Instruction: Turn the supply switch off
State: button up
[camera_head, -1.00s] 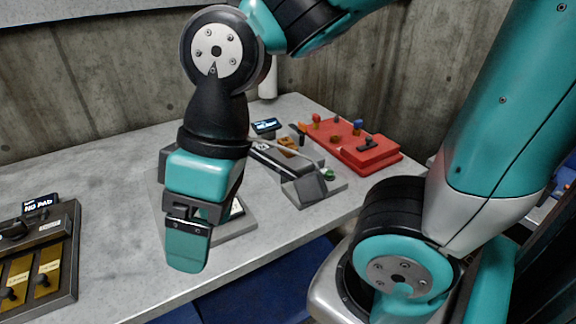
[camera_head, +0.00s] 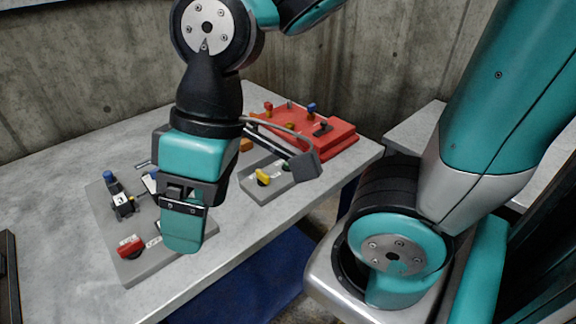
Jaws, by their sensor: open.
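My gripper (camera_head: 182,232) hangs pointing down over a grey panel (camera_head: 178,263) on the table and hides part of it. One finger faces me; the gap between the fingers does not show, and nothing is seen held. The panel carries a red knob (camera_head: 131,247) beside small labels, left of the fingertips, and a black switch with a blue knob (camera_head: 109,177) farther back. A smaller grey box (camera_head: 254,194) to the right has a yellow knob (camera_head: 263,178). I cannot read which of these is the supply switch.
A red box (camera_head: 335,143) with several coloured knobs stands at the back right. A dark block by my arm partly covers the smaller grey box. The concrete wall (camera_head: 80,80) closes off the back. Bare tabletop (camera_head: 45,205) lies at the left.

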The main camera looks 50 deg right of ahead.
aim_at(263, 180)
jog(key=z, duration=0.75)
jog(key=k, duration=0.4)
jog(key=u, duration=0.65)
jog(key=i, duration=0.55)
jog(key=z, duration=0.75)
